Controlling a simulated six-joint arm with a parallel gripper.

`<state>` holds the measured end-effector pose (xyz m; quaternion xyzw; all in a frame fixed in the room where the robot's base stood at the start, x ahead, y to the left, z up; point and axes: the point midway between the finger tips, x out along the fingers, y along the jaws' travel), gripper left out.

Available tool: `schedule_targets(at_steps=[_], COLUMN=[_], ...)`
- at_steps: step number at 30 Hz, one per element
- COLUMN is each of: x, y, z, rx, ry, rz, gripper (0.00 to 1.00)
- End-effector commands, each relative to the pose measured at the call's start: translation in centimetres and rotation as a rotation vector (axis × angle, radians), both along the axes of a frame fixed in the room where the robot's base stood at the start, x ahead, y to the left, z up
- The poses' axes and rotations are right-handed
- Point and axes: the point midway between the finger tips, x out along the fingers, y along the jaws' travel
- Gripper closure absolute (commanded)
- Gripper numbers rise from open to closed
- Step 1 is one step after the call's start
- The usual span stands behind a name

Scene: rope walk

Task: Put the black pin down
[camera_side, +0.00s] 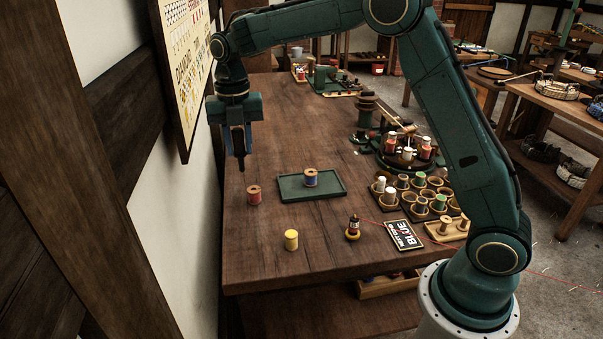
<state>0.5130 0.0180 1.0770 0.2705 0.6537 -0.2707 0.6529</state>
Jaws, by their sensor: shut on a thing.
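My gripper (238,148) points down at the left side of the wooden table, behind the red spool. It is shut on the black pin (241,163), a small dark piece showing below the fingertips. The pin is upright and seems to be above the table top. Its upper part is hidden between the fingers.
A red spool (254,196) stands just in front of the pin. A green tray (329,190) holding a blue spool (311,178) lies to the right. A yellow spool (291,241) and a dark bottle-like piece (353,226) stand nearer. Several cups crowd the right. Table behind the tray is clear.

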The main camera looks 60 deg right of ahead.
Motion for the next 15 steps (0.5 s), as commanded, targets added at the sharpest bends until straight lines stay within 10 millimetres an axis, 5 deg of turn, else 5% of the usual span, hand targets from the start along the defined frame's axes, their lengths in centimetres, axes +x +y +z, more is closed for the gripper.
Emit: schedule_targets(at_steps=[8, 15], x=[-0.1, 0.0], y=[-0.1, -0.1], z=[-2.7, -7.2], rx=[0.000, 0.000], ry=[0.003, 0.003], rz=[-0.001, -0.001], gripper=[1.00, 1.00])
